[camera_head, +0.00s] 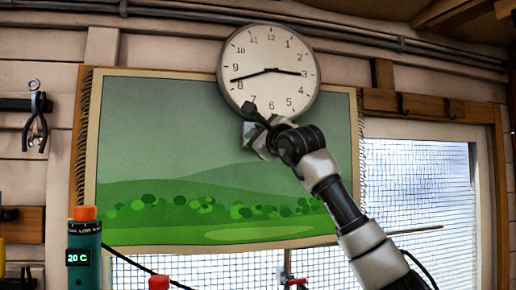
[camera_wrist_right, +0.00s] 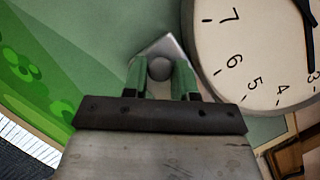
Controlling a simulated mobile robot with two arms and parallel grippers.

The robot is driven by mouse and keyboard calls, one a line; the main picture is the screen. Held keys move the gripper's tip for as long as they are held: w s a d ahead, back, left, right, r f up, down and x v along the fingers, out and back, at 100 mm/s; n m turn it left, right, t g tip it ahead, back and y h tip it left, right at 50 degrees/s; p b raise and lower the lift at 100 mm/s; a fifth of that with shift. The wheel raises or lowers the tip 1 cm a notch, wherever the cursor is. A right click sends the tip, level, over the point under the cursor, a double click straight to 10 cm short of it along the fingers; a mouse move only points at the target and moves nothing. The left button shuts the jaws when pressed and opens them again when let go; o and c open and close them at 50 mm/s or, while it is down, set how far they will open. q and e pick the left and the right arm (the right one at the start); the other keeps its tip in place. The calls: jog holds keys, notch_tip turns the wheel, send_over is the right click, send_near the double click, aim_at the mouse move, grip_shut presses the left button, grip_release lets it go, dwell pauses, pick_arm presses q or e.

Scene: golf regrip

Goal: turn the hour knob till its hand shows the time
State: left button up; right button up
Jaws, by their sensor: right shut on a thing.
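The round white wall clock (camera_head: 270,55) hangs over the top edge of a landscape picture. One dark hand points left to about 8, and a shorter-looking one points right to about 3. In the right wrist view, the clock face (camera_wrist_right: 255,45) shows in part at the upper right. A grey round knob (camera_wrist_right: 160,68) sits on a grey plate (camera_wrist_right: 165,47) just below the clock. My right gripper (camera_wrist_right: 160,82) has its green pads closed on either side of the knob. In the head view my right gripper (camera_head: 254,130) hides the knob. My left gripper is out of view.
The green landscape picture (camera_head: 170,130) covers the wall behind. A mesh-covered window (camera_head: 420,185) is at the right. Pliers (camera_head: 35,120) hang at the left. A teal bottle (camera_head: 84,245) with a "20 C" display and an orange top stands at the lower left.

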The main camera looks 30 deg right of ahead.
jog(key=shift+f+m+t+h+b, duration=0.15)
jog(key=shift+m+h+b, duration=0.2)
jog(key=shift+m+b, duration=0.35)
jog(key=shift+f+m+t+h+b, duration=0.15)
jog(key=shift+m+h+b, duration=0.2)
jog(key=shift+m, duration=0.55)
jog(key=shift+r, duration=0.1)
jog(key=o, duration=0.9)
jog(key=shift+a+r, duration=0.1)
